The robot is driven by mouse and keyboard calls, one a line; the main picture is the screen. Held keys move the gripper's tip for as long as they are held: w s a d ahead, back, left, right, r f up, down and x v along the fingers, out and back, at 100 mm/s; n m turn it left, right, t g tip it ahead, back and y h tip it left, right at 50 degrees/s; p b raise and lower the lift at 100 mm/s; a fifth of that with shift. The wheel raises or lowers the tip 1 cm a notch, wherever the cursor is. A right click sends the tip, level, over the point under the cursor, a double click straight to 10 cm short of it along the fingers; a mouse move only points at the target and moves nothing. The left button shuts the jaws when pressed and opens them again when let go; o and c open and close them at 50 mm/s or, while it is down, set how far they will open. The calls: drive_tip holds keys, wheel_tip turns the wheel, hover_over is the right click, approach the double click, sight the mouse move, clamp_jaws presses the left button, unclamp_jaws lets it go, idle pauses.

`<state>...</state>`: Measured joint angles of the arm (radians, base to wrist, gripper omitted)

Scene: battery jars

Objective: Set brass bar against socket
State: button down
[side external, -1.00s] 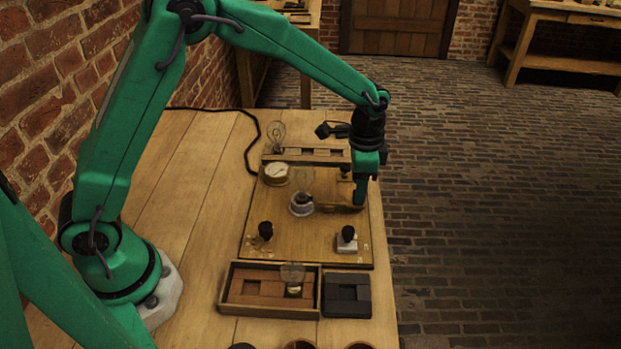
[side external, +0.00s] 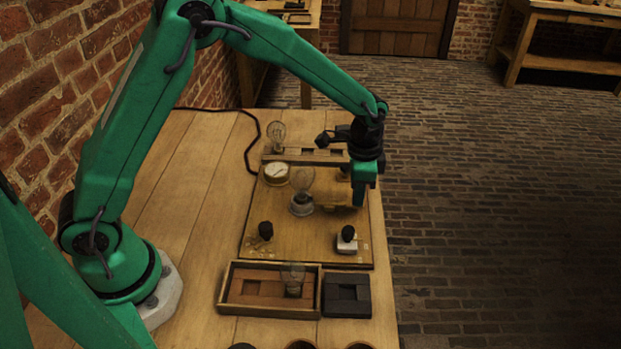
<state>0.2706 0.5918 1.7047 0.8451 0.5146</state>
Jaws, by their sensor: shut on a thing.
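My gripper (side external: 360,198) points down over the right side of the wooden board (side external: 300,238). It is shut on the brass bar (side external: 338,206), which sticks out to the left of the fingers. I cannot tell whether the bar touches the socket. The fingers hide the bar's right end.
A round gauge (side external: 277,174) sits at the board's back left. Black knobs (side external: 265,231) and (side external: 348,234) stand at its front. A wooden tray (side external: 232,288) with a bulb and a dark block (side external: 347,296) lie in front. Bare table is on the left.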

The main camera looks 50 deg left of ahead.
sight(346, 203)
drive_tip(key=shift+s+a, duration=0.95)
drive_tip(key=shift+s, duration=0.05)
drive_tip(key=c, duration=1.3)
unclamp_jaws()
drive_tip(key=shift+o, duration=0.3)
drive_tip(key=shift+w+r, duration=0.1)
drive_tip(key=shift+r, duration=0.05)
drive_tip(key=shift+r, duration=0.65)
wheel_tip(346, 203, up, 6)
drive_tip(key=shift+r, duration=0.15)
